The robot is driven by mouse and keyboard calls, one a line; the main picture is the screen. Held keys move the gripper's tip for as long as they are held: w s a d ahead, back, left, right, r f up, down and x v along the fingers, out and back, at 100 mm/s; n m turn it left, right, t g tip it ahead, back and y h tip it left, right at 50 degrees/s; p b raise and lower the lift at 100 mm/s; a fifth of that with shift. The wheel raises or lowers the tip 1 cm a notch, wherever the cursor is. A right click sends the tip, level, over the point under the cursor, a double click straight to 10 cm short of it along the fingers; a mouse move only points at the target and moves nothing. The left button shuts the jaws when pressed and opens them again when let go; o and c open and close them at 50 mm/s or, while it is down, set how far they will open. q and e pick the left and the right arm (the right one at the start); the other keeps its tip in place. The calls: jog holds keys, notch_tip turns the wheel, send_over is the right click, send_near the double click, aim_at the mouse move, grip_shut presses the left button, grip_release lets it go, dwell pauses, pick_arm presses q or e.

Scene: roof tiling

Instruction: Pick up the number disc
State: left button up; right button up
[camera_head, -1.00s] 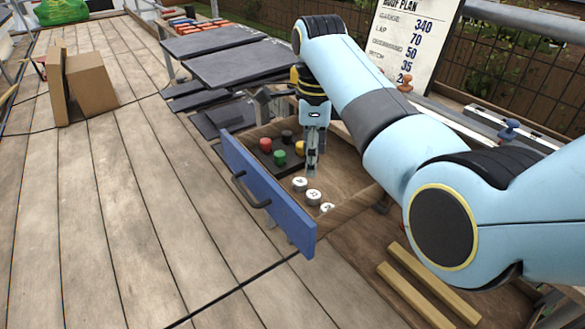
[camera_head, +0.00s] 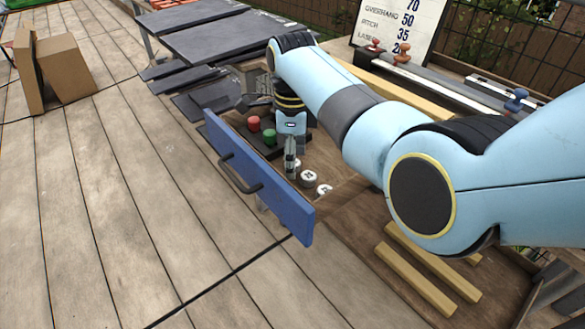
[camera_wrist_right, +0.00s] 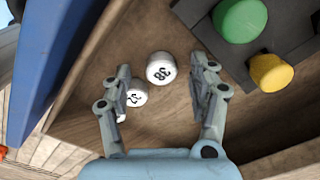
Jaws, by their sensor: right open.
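Several white number discs lie in an open wooden drawer with a blue front (camera_head: 262,180). In the head view one disc (camera_head: 308,178) and another (camera_head: 324,189) show beside my right gripper (camera_head: 290,165), which hides part of the row. In the right wrist view my right gripper (camera_wrist_right: 162,70) is open and empty, pointing into the drawer. A white disc with dark characters, perhaps 80 (camera_wrist_right: 160,68), lies between its fingertips. A second disc, perhaps 22 (camera_wrist_right: 135,95), lies next to it, close to the left finger. My left gripper is not in view.
A dark holder with a red piece (camera_head: 254,123), a green piece (camera_wrist_right: 238,18) and a yellow piece (camera_wrist_right: 269,72) stands close by in the drawer. Dark slates (camera_head: 215,45) lie behind. Wooden strips (camera_head: 415,280) lie at right.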

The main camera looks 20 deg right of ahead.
jog(key=shift+f, duration=0.55)
jog(key=shift+r, duration=0.1)
jog(key=c, duration=0.9)
